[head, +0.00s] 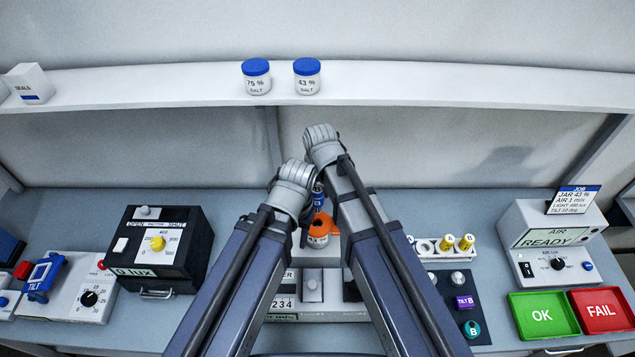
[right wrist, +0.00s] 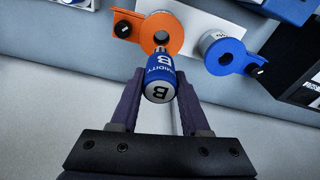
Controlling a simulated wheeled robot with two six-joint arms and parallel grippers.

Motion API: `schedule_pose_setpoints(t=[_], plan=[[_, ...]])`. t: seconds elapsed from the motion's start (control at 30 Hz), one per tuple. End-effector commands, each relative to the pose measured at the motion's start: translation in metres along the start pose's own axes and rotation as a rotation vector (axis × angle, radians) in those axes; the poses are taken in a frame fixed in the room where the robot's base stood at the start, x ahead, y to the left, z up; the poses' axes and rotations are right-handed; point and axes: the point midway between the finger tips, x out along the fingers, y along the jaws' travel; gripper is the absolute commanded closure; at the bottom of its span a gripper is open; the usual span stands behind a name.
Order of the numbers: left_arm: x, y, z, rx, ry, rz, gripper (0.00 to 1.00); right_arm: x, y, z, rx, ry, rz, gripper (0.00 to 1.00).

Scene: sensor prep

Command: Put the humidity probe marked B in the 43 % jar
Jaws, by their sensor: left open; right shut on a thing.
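In the head view the probe (head: 318,197) stands roughly upright above the orange-topped jar (head: 317,241), whose label is too small to read. A jar with a blue ring lid (right wrist: 231,60) is beside it in the right wrist view. My left gripper (head: 302,228) is open, lower and close by, its fingers mostly hidden.
Salt tubs marked 75 % (head: 256,78) and 43 % (head: 307,78) stand on the back shelf. A job card (head: 573,199) reads jar 43 %. A light box (head: 160,248) is left; a probe rack (head: 432,250) and OK tray (head: 542,314) are right. My arms hide the bench centre.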

Motion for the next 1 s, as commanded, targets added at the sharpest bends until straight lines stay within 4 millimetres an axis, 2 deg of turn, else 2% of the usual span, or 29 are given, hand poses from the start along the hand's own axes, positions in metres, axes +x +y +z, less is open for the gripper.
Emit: schedule_pose_setpoints(t=[0.27, 0.73, 1.0], plan=[[0.008, 0.001, 0.000, 0.003, 0.000, 0.000, 0.50, 0.008, 0.000, 0.001, 0.000, 0.000, 0.000, 1.00], [0.047, 0.004, -0.003, 0.011, 0.002, -0.001, 0.50, 0.047, 0.000, 0.006, 0.000, 0.001, 0.000, 1.00], [0.050, 0.004, -0.003, 0.010, 0.002, -0.001, 0.50, 0.050, 0.000, 0.006, 0.000, 0.001, 0.000, 1.00]])
